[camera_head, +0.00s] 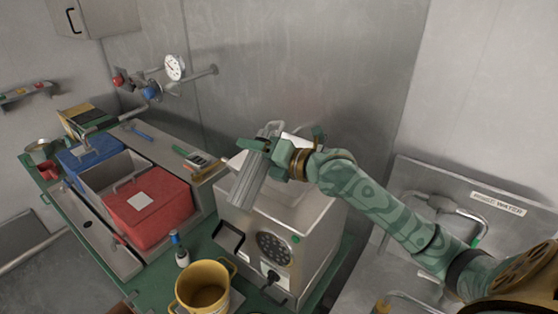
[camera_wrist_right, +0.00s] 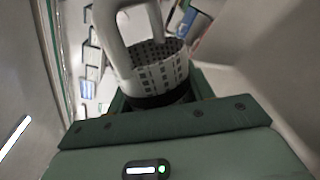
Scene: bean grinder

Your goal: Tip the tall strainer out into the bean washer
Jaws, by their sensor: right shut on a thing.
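The tall strainer (camera_head: 247,187) is a grey metal cylinder with a looped handle. My right gripper (camera_head: 278,158) is shut on it and holds it over the left part of the bean washer (camera_head: 262,228), a boxy steel machine with an open top. The strainer looks tilted, its lower end toward the washer's front left. In the right wrist view the strainer (camera_wrist_right: 155,72) shows square holes and a thick handle, between the jaws of my right gripper (camera_wrist_right: 160,103). Its contents cannot be made out. My left gripper does not show.
A yellow pot (camera_head: 203,290) and a small bottle (camera_head: 179,250) stand in front of the washer. A red-lidded bin (camera_head: 150,215) and a blue bin (camera_head: 90,152) are at left. A pipe with a gauge (camera_head: 174,67) is on the back wall. A sink (camera_head: 430,255) is at right.

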